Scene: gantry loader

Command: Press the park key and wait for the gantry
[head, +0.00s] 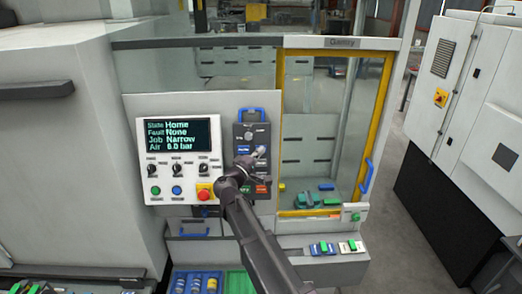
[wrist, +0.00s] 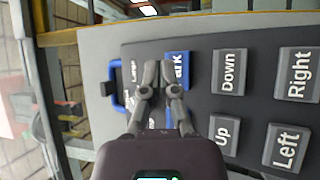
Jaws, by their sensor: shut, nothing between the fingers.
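The blue park key shows in the wrist view (wrist: 179,66), its label partly covered by my fingertips so that only "ark" reads. It sits on a dark pendant with a blue handle (head: 252,114), mounted right of the control panel. My gripper (head: 260,152) is in front of the pendant, shut and empty. In the wrist view its fingertips (wrist: 157,70) overlap the park key's edge; I cannot tell whether they touch it. The panel display (head: 180,134) reads State Home, Fault None, Job Narrow. The gantry enclosure (head: 283,120) has a yellow-framed door.
Grey keys Down (wrist: 229,72), Up (wrist: 225,133), Right (wrist: 299,73) and Left (wrist: 286,147) lie close by on the pendant. A red emergency button (head: 204,193) is on the control panel, left of my arm. A white cabinet (head: 470,100) stands at right.

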